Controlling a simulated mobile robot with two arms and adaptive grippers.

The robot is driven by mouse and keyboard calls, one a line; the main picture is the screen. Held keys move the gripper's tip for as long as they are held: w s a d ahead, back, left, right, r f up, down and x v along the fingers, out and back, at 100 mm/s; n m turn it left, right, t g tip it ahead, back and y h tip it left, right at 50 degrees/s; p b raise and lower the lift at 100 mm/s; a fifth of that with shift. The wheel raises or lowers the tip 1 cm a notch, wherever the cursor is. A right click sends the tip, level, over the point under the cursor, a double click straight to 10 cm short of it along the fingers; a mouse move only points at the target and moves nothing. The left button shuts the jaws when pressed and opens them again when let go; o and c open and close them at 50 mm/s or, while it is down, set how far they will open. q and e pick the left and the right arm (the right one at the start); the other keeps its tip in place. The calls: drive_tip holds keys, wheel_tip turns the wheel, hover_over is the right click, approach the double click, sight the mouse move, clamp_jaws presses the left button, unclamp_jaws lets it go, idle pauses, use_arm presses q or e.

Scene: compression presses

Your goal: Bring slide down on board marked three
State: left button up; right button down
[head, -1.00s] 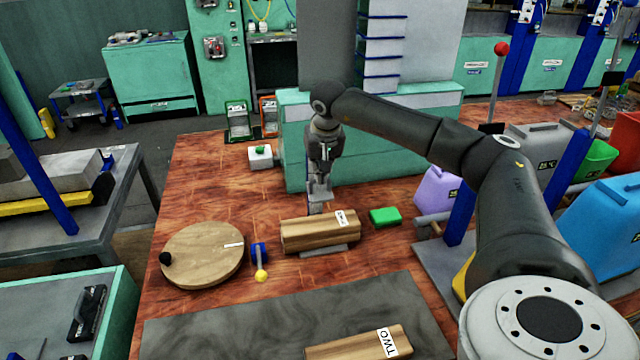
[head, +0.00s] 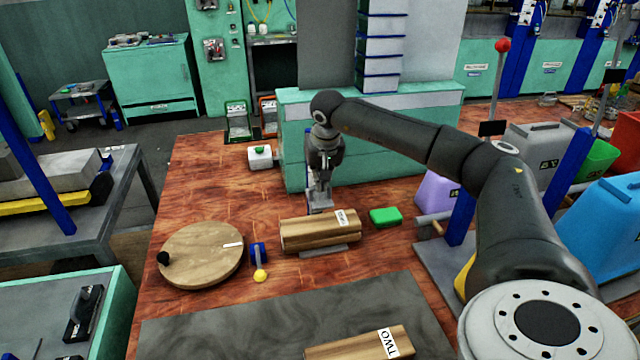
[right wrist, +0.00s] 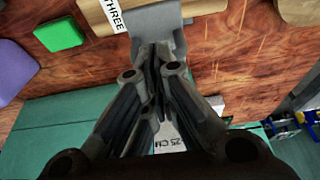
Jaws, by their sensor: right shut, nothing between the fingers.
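The board marked THREE (head: 312,232) is a light wooden block lying mid-table, its white label near its right end. It also shows at the top of the right wrist view (right wrist: 100,12). A grey metal slide piece (right wrist: 160,22) stands at the board's far side, by my fingertips. My right gripper (head: 319,200) points down behind the board, shut with nothing between its fingers. In the right wrist view its tips (right wrist: 155,52) are right at the grey piece; I cannot tell if they touch. A scale marked 25 CM (right wrist: 168,138) shows below the fingers. My left gripper is out of view.
A green block (head: 386,216) lies right of the board. A round wooden disc (head: 200,258) and a blue lever with yellow knob (head: 259,262) are at left. The board marked TWO (head: 350,346) lies in front on a grey plate (head: 250,315). A green cabinet (head: 380,165) stands close behind my gripper.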

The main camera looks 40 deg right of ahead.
sight(321, 199)
drive_tip(key=shift+f+b, duration=1.9)
drive_tip(key=shift+f, duration=1.55)
drive_tip(key=shift+r, duration=0.15)
drive_tip(key=shift+r+p, duration=2.45)
drive_tip(key=shift+r, duration=0.45)
drive_tip(key=shift+f, duration=0.1)
